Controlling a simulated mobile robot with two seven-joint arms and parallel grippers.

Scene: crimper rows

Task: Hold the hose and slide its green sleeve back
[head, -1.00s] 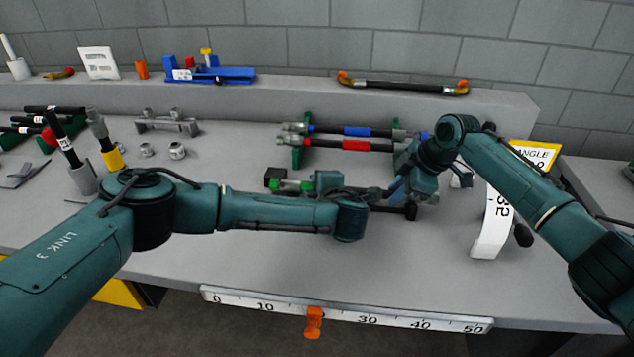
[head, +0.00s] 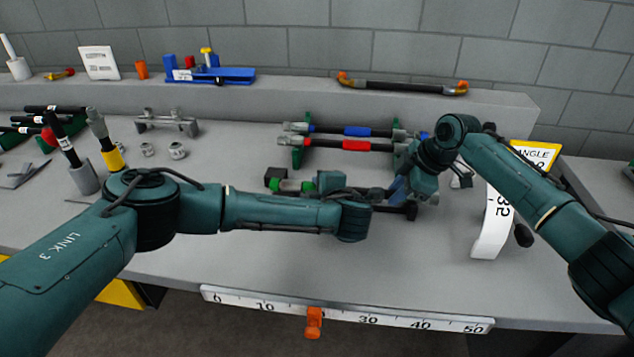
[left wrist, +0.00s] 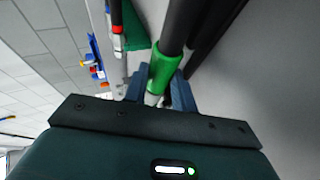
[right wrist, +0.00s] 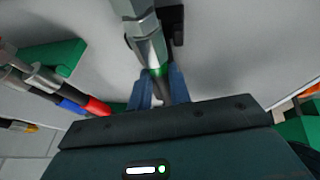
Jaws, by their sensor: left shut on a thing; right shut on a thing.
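The hose is dark, and its green sleeve (head: 291,186) shows in the head view just left of my left gripper (head: 327,186). In the left wrist view the sleeve (left wrist: 164,68) wraps the black hose (left wrist: 180,25) and lies between the blue fingers of my left gripper (left wrist: 158,90), which are shut on it. Pale metal shows at the sleeve's near end. My right gripper (head: 400,190) is further right. In the right wrist view its blue fingers (right wrist: 161,88) are shut on the hose beside a metal fitting (right wrist: 150,42) and a green band. My arms partly hide the hose.
A green rack (head: 297,150) behind holds hoses with blue (head: 360,131) and red (head: 368,145) sleeves. A white curved scale (head: 491,226) stands at right. A ruler (head: 350,311) runs along the front edge. The bench between ruler and left arm is clear.

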